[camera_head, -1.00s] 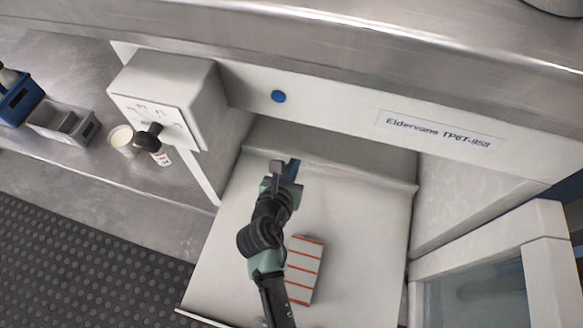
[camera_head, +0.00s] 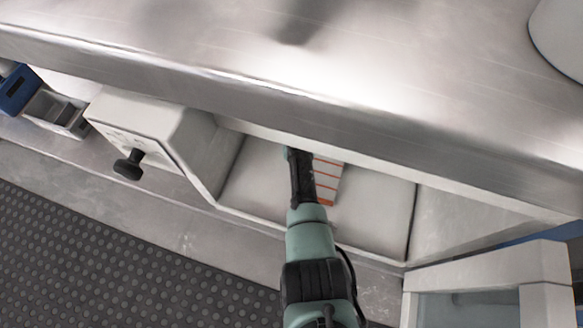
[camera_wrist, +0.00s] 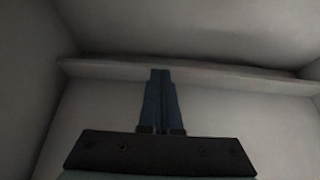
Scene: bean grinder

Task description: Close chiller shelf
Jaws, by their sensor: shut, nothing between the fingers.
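The chiller shelf (camera_head: 375,214) is a pale flat tray inside the white chiller housing, under the steel counter. Its front edge now lies about level with the housing opening. A white block with orange stripes (camera_head: 328,182) lies on it, partly hidden by my arm. In the wrist view my gripper (camera_wrist: 160,72) is shut and empty. Its fingertips overlap the raised rear lip of the shelf (camera_wrist: 230,77); I cannot tell if they touch it.
The steel counter (camera_head: 300,70) overhangs the chiller. A white control box with a black knob (camera_head: 130,164) is at the left of the opening. An open white-framed glass door (camera_head: 480,300) stands at the lower right. A blue bin (camera_head: 17,90) is at far left.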

